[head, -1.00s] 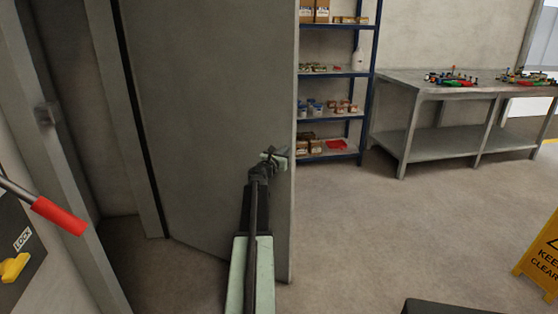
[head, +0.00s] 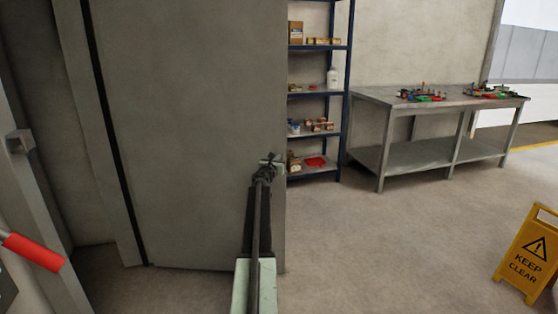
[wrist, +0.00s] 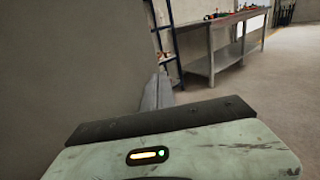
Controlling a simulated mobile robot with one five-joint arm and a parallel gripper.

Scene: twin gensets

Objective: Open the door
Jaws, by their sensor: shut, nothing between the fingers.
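The grey door (head: 185,120) fills the left half of the head view. It stands swung out from its frame, with a dark gap along its left side and its free edge at the right. A small pale handle (head: 273,163) shows near the free edge, partly hidden by my gripper. My gripper (head: 267,168) is shut and empty at the handle; whether it touches cannot be told. In the wrist view my gripper (wrist: 156,92) points along the grey door face (wrist: 60,70) at the left; the handle cannot be made out there.
A frame post with a small block (head: 19,142) and a red-gripped lever (head: 33,252) are at far left. Blue shelving (head: 320,93) and a metal workbench (head: 440,100) stand behind. A yellow sign (head: 528,255) stands at right. Floor between door and sign is clear.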

